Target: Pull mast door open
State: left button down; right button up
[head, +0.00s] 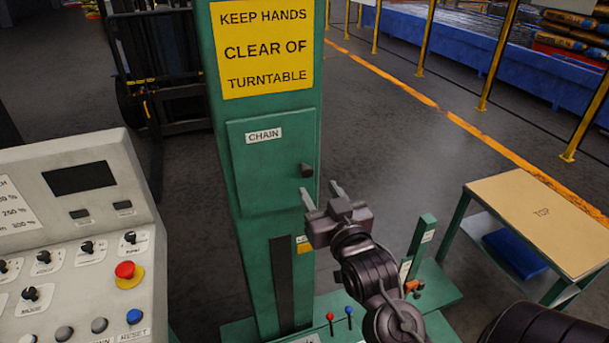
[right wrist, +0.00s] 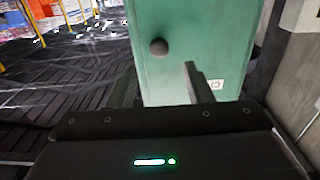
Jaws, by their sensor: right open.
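The mast door (head: 273,155) is a green panel labelled CHAIN on the green mast (head: 285,225), below a yellow warning sign. It looks shut. Its dark round knob (head: 306,170) is near the door's right edge. My right gripper (head: 321,189) is open and empty, just below and a little right of the knob, apart from it. In the right wrist view, the knob (right wrist: 158,47) shows beyond the open fingers (right wrist: 160,82), on the green door (right wrist: 205,35). My left gripper is not in view.
A grey control console (head: 85,235) with a red stop button stands at left. Small levers (head: 349,312) rise from the green base below. A yellow-post fence (head: 497,60) runs behind; the floor right of the mast is open.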

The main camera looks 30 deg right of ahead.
aim_at(308, 173)
jog(key=p+x, duration=0.2)
jog(key=x, duration=0.4)
jog(key=shift+c, duration=0.5)
grip_shut()
